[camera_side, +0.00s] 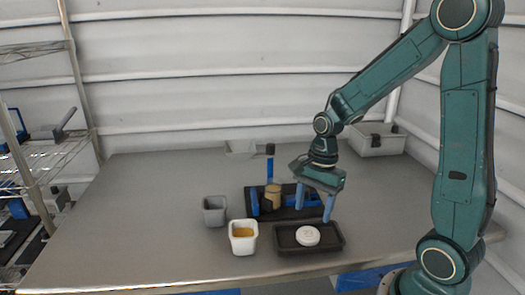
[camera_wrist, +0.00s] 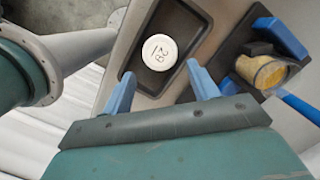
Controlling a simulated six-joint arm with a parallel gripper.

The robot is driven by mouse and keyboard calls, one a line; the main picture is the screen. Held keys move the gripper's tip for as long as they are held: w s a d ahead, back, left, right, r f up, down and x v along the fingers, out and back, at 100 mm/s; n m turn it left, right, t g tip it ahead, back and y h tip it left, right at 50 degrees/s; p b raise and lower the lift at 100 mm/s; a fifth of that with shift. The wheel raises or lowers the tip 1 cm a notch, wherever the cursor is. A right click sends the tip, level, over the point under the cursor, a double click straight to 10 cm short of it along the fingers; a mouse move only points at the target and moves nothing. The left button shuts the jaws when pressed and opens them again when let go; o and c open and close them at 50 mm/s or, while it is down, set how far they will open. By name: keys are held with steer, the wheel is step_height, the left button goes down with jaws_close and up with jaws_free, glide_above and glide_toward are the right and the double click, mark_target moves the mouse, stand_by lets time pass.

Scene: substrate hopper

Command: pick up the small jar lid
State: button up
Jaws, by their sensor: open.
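The small jar lid (camera_side: 307,235) is a white disc lying flat in a shallow black tray (camera_side: 335,243) near the table's front edge. In the wrist view the lid (camera_wrist: 160,51) shows dark markings on its top, and the tray (camera_wrist: 131,67) surrounds it. My gripper (camera_side: 314,206) is open and empty, above and just behind the tray in the side view. In the wrist view its two blue fingers (camera_wrist: 158,80) stand apart, with the lid beyond their tips, roughly between them. Nothing hides the lid.
A black fixture (camera_side: 290,213) with blue posts holds a tan-filled jar (camera_side: 272,197) beside the tray. A white cup (camera_side: 243,251) with yellow contents and a grey cup (camera_side: 214,219) stand to the left. Grey bins (camera_side: 378,148) sit at the back. The table's left is clear.

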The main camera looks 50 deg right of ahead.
mark_target(308, 233)
steer(key=shift+a+f, duration=0.15)
steer(key=shift+f, duration=0.75)
steer(key=shift+f, duration=0.1)
steer(key=shift+a+f, duration=0.15)
steer(key=shift+f, duration=1.1)
steer(key=shift+a+f, duration=0.15)
steer(key=shift+f, duration=1.1)
steer(key=c, duration=0.6)
